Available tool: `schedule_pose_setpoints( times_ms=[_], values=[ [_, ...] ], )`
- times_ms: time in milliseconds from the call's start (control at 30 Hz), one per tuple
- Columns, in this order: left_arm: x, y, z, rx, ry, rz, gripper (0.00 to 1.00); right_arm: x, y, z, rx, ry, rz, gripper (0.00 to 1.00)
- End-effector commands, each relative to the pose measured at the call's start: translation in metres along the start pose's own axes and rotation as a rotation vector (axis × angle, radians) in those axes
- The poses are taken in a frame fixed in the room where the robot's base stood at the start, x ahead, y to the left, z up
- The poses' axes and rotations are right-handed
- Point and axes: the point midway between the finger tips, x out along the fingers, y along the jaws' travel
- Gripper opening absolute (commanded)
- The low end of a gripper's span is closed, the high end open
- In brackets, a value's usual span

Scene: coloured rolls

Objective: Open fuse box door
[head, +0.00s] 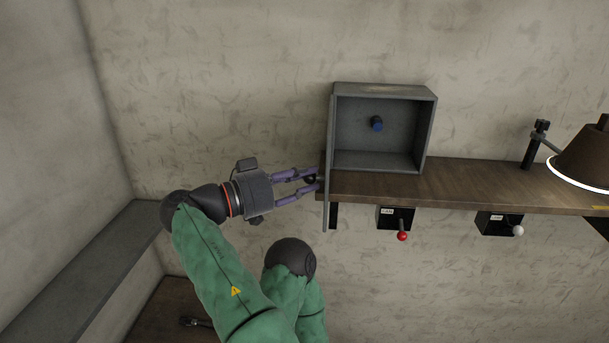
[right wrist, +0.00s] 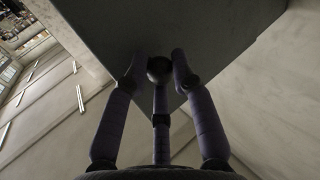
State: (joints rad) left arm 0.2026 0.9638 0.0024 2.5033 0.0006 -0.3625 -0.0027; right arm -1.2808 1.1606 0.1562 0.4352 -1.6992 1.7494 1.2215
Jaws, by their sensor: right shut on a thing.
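The grey metal fuse box (head: 383,88) sits against the wall on the left end of a wooden shelf. The fuse box door (head: 329,215) stands swung out at the box's left side, seen nearly edge-on. My right gripper (head: 312,180) is shut on the dark round knob (right wrist: 159,68) of the door, with its fingers around it in the right wrist view. The door (right wrist: 180,30) fills the upper part of that view. My left gripper is not in view.
The wooden shelf (head: 480,182) runs to the right. Below it hang a box with a red-knobbed lever (head: 402,236) and one with a white-knobbed lever (head: 518,230). A brown lamp (head: 585,160) stands at far right. A grey ledge (head: 85,265) lies at left.

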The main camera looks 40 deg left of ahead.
Motion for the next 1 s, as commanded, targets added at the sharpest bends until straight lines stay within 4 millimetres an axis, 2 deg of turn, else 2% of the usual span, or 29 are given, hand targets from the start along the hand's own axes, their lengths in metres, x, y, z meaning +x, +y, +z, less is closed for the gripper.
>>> schedule_pose_setpoints(
  times_ms=[33,267,300,367,833,1000],
  values=[
    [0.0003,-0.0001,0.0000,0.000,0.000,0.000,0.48,0.0001,-0.0021,0.0049,-0.008,-0.003,0.002,0.00],
    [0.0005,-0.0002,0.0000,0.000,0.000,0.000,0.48,0.0000,-0.0021,0.0054,-0.009,-0.004,0.002,0.00],
    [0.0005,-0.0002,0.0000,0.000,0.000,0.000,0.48,0.0000,-0.0022,0.0054,-0.009,-0.004,0.001,0.32],
    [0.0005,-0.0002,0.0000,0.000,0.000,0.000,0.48,-0.0001,-0.0021,0.0052,-0.009,-0.004,0.001,0.49],
    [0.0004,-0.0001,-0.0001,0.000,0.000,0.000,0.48,-0.0001,-0.0003,0.0014,-0.002,-0.001,0.000,0.50],
    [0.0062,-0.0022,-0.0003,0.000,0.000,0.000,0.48,0.0013,0.0007,0.0024,0.000,-0.001,-0.005,0.50]
  ],
)
